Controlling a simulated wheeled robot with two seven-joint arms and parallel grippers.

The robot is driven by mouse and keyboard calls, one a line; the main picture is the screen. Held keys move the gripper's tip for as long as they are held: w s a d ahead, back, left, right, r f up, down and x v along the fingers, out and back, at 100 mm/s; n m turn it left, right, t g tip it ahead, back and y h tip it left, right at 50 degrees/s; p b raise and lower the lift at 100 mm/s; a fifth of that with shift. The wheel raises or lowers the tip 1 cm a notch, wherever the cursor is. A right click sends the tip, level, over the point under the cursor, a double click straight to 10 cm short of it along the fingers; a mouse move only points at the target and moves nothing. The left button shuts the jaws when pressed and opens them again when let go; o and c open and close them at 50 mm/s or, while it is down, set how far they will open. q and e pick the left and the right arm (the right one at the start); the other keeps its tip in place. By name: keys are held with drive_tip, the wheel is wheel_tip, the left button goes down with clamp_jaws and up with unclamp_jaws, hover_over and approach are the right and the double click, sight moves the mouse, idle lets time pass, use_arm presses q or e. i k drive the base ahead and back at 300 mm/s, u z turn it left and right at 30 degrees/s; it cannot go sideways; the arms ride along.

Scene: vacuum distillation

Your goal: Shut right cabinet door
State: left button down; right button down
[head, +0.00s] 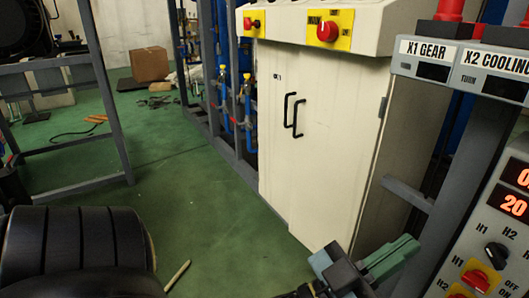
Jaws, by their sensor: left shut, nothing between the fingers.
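The cream cabinet (273,165) stands right of centre in the head view. Its right door (335,150) has a black bar handle (298,118) beside the left door's black handle (287,110). The right door looks about flush with the left one; a small gap cannot be told. A grey hinge (383,107) shows at its right edge.
A control panel (480,215) with knobs and red displays stands at the right edge. A grey frame (408,193) is beside the cabinet. Blue pipes (248,110) stand left of it. A cardboard box (149,64) lies far back. The green floor (215,215) left of the cabinet is mostly clear.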

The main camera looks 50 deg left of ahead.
sight(339, 107)
drive_tip(key=z, duration=0.35)
drive_tip(key=k, duration=0.25)
drive_tip(key=u, duration=1.55)
drive_tip(key=i, duration=1.65)
drive_tip(key=z, duration=0.6)
